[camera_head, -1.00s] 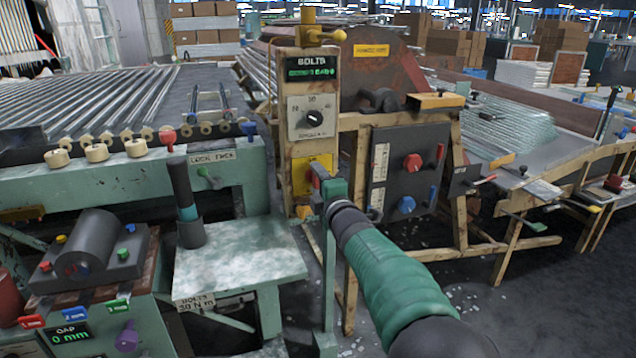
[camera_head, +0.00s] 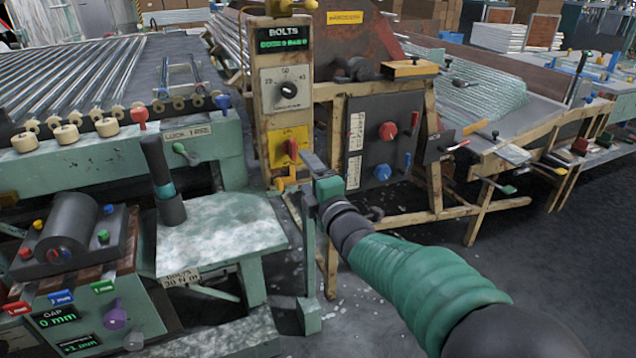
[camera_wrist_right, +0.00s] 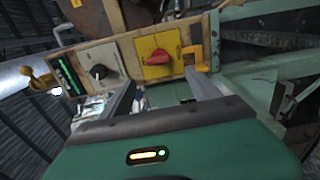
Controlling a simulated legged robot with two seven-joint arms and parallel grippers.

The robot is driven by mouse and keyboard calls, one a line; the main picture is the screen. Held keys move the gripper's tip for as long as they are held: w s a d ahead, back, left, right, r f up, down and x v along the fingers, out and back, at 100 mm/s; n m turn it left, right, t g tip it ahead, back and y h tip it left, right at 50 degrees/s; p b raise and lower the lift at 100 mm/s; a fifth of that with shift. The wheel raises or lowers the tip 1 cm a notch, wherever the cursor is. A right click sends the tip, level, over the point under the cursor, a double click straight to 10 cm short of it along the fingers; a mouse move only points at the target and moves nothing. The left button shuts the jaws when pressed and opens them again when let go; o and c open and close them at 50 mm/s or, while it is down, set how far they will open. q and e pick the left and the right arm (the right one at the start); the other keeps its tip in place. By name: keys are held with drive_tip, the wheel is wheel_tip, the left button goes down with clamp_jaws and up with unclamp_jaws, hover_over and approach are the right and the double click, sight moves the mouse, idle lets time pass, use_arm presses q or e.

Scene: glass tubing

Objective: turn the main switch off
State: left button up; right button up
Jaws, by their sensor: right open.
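The main switch is a red handle (camera_head: 291,148) on a yellow plate (camera_head: 276,152), low on the beige control post. The handle looks about upright along the post. It is in plain sight in the right wrist view (camera_wrist_right: 154,57), beyond the fingertips. My right gripper (camera_head: 313,166) is just right of and below the yellow plate in the head view. In the right wrist view its two fingers (camera_wrist_right: 163,78) are spread with nothing between them. The gripper appears apart from the switch. My left gripper is not in view.
Above the switch sit a dial (camera_head: 288,89) and a green display (camera_head: 283,44). Right of the gripper, a dark panel (camera_head: 362,110) carries a red knob (camera_head: 387,131) and a blue knob (camera_head: 382,172). A green bench (camera_head: 220,235) stands to the left.

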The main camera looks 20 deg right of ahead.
drive_tip(key=s+p, duration=0.1)
drive_tip(key=s, duration=0.5)
drive_tip(key=shift+s, duration=0.2)
drive_tip(key=shift+d+f, duration=0.1)
